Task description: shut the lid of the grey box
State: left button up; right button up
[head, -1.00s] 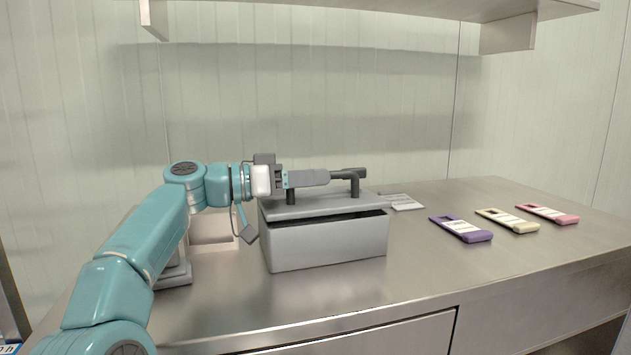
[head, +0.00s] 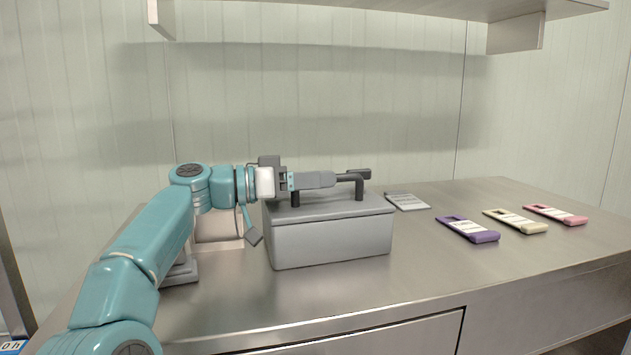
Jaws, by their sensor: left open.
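The grey box (head: 333,240) stands on the steel table, left of its middle. Its lid (head: 330,207) lies flat on the box, with no dark gap showing along the front rim. A dark handle (head: 359,187) rises from the lid, with one post near each end. My left gripper (head: 352,176) is over the lid, level with the handle, its fingers reaching right along the handle bar. It is open. The fingers partly hide the bar, and I cannot tell whether they touch it. My right gripper is not in view.
A grey flat card-like item (head: 407,202) lies right of the box. Purple (head: 468,229), cream (head: 515,221) and pink (head: 556,215) flat cases lie farther right. A shelf (head: 440,8) hangs above the table. The table front right of the box is clear.

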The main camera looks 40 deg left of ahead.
aim_at(274, 207)
pick_arm(q)
jog(key=v, duration=0.7)
jog(key=shift+s+a, duration=0.1)
jog(key=shift+a, duration=0.05)
